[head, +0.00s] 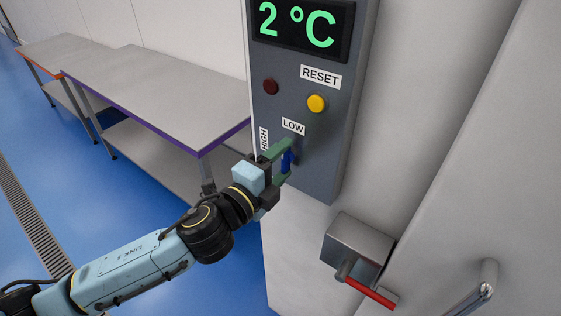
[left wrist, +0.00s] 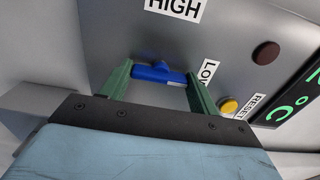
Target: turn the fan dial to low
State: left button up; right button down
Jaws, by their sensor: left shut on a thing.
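The fan dial is a blue bar-shaped knob (head: 288,158) low on the grey control panel (head: 325,165). In the left wrist view the blue knob (left wrist: 158,72) lies between the green fingers, one at each end. My left gripper (head: 285,161) is shut on it; its fingertips (left wrist: 158,76) are close to the panel face. The LOW label (head: 293,127) is above the dial and the HIGH label (head: 264,138) is to its upper left. In the wrist view the bar's right end lies towards LOW (left wrist: 208,72). The fingers partly hide the dial. My right gripper is not in view.
A yellow button (head: 316,103) under a RESET label, a dark red lamp or button (head: 271,87) and a 2 °C display (head: 298,24) are above the dial. A latch with a red handle (head: 371,292) is at lower right. Steel tables (head: 165,85) stand at left.

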pick_arm(q)
jog(key=o, duration=1)
jog(key=shift+s+a, duration=0.1)
jog(key=shift+b+v, duration=1.65)
jog(key=shift+v, duration=4.95)
